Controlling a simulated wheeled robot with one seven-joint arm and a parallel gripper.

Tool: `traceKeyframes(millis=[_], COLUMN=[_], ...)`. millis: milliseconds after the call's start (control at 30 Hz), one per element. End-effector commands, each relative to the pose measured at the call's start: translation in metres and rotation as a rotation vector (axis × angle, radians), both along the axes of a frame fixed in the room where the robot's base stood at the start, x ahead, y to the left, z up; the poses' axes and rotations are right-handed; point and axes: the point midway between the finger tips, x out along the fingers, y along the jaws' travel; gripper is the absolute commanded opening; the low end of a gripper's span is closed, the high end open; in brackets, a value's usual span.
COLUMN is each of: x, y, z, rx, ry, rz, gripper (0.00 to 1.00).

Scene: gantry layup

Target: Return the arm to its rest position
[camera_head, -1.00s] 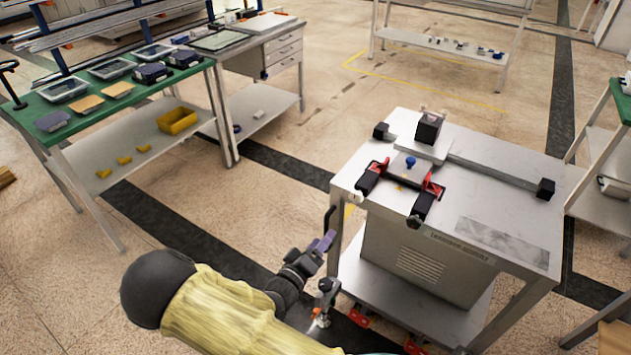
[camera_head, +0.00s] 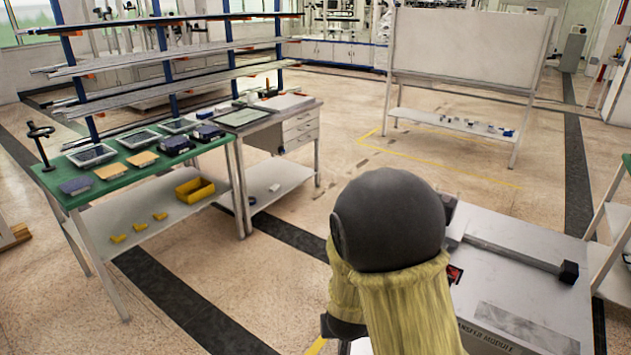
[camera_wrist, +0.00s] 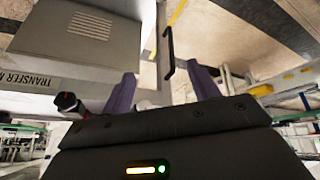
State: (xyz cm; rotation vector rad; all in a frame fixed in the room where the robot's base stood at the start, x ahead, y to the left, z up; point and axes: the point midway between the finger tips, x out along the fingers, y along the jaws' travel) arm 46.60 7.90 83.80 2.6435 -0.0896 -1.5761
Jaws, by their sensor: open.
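My gripper (camera_wrist: 164,84) shows in the wrist view with its two purple fingers spread apart, and no held object shows between them. In the head view my arm, with its dark round joint and yellow sleeve, stands up in the lower middle and hides the gripper. The transfer module bench (camera_head: 520,290) is behind and to the right of my arm, partly covered by it. In the wrist view the bench's lettered edge (camera_wrist: 38,80) and grey cabinet (camera_wrist: 85,35) lie to the left of the fingers. A black handle (camera_wrist: 168,55) shows beyond the fingers.
A green-topped table (camera_head: 130,178) with trays and dark boxes stands at the left, a yellow bin (camera_head: 195,190) on its lower shelf. A drawer bench (camera_head: 298,125) adjoins it. A white board rack (camera_head: 470,50) stands at the back. Open floor lies in between.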

Motion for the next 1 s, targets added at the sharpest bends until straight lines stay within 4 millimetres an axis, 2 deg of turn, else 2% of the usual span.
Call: traceKeyframes(millis=[33, 100, 300, 667, 700, 1000], x=[-0.007, -0.02, -0.061, -0.12, -0.12, -0.119], y=[-0.007, -0.014, -0.039, -0.082, -0.081, -0.08], z=[0.013, 0.027, 0.06, 0.094, 0.104, 0.149], rx=[0.043, 0.086, 0.134, 0.084, 0.084, 0.085], ry=[0.021, 0.06, 0.155, 0.263, 0.267, 0.265], rz=[-0.003, 0.003, 0.019, 0.002, 0.004, 0.006], gripper=[0.6, 0.6, 0.6, 0.6, 0.6, 0.6])
